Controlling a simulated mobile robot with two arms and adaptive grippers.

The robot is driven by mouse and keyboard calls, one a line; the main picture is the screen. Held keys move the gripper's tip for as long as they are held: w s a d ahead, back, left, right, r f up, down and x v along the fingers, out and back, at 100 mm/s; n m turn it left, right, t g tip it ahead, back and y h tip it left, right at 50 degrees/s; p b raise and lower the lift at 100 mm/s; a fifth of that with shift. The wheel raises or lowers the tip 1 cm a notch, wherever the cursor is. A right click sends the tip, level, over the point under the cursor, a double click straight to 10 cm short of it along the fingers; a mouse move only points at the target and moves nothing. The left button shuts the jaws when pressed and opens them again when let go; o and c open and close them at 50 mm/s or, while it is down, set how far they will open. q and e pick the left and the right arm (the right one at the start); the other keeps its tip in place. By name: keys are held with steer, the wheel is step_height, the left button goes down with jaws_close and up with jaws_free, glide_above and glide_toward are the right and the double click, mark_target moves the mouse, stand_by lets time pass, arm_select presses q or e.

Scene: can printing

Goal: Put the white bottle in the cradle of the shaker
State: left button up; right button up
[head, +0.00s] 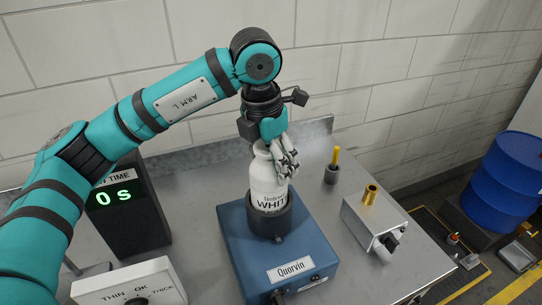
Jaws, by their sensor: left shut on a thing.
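The white bottle (265,182) stands upright, marked with "WHIT" on its side. Its lower end sits inside the dark round cradle (270,222) on top of the blue shaker (264,258), which is labelled "Quorvin". My left gripper (286,172) comes down from above and is shut on the upper part of the bottle. The gripper hides part of the bottle's top and right side. My right gripper is not in the view.
A black timer (128,215) reading "0 s" stands left of the shaker. A thin/OK/thick gauge (130,285) is at the front left. A grey box with a brass fitting (372,228) and a small cup with a yellow-handled tool (332,172) stand to the right.

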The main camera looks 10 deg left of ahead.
arm_select(q)
steer(key=shift+r, duration=0.1)
steer(key=o, duration=1.7)
steer(key=shift+s, duration=0.1)
steer(key=shift+r, duration=0.2)
steer(key=r, duration=0.3)
steer(key=s+r+b, duration=0.1)
steer(key=r, duration=0.3)
steer(key=a+r, duration=0.1)
steer(key=r, duration=0.3)
steer(key=shift+s+r+b, duration=0.2)
steer(key=shift+r+b, duration=0.05)
steer(key=shift+b, duration=0.15)
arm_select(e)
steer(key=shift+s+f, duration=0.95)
